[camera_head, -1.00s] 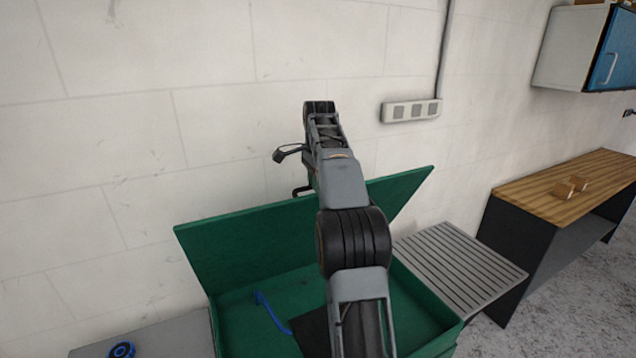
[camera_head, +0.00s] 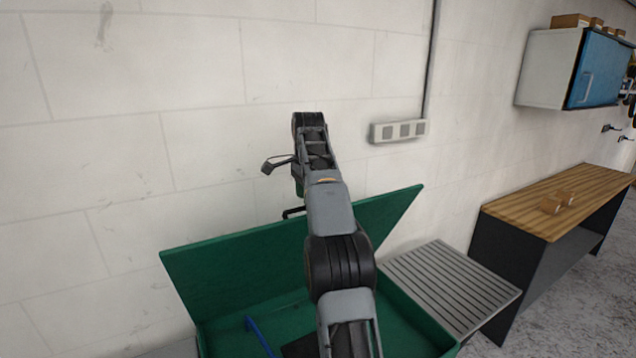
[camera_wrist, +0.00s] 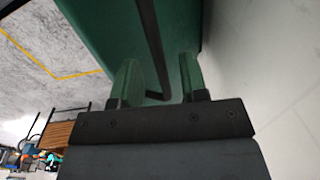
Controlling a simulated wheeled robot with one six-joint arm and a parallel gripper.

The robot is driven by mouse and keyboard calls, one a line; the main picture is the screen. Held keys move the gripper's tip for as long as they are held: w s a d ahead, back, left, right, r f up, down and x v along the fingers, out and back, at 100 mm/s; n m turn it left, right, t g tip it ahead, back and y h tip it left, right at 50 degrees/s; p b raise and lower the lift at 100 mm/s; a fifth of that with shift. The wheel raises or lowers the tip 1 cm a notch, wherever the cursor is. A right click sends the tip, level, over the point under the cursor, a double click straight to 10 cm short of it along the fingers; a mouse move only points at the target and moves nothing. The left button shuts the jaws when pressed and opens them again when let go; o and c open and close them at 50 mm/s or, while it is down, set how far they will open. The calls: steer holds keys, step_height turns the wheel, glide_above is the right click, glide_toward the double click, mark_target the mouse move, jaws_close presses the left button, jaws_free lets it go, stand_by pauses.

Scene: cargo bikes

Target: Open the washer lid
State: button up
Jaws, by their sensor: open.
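The green washer (camera_head: 430,325) stands against the wall with its lid (camera_head: 225,265) raised and tilted back. A dark bar handle (camera_head: 293,212) shows at the lid's top edge, partly behind my arm. In the wrist view, the green lid (camera_wrist: 95,25) fills the upper middle, and the dark handle (camera_wrist: 150,45) runs between the two green fingers of my gripper (camera_wrist: 158,68). The fingers are apart, with gaps on both sides of the handle. In the head view my arm reaches over the basin and mostly hides the gripper.
A blue curved part (camera_head: 258,335) sits in the washer basin. A slatted grey surface (camera_head: 450,285) adjoins the washer on the right. Beyond it are a wood-topped bench (camera_head: 540,205) with small boxes and a wall cabinet (camera_head: 548,75). The wall is close behind the lid.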

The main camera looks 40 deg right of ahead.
steer(key=s+r, duration=0.1)
steer(key=r, duration=0.1)
steer(key=s+a+r, duration=0.1)
steer(key=s+r, duration=0.1)
steer(key=s+a+r, duration=0.1)
steer(key=r, duration=0.1)
steer(key=shift+s, duration=0.35)
steer(key=s+a+r+b, duration=0.1)
steer(key=s+a+r, duration=0.2)
steer(key=s, duration=0.5)
steer(key=shift+a+r, duration=0.2)
steer(key=shift+r, duration=0.2)
steer(key=shift+s, duration=0.1)
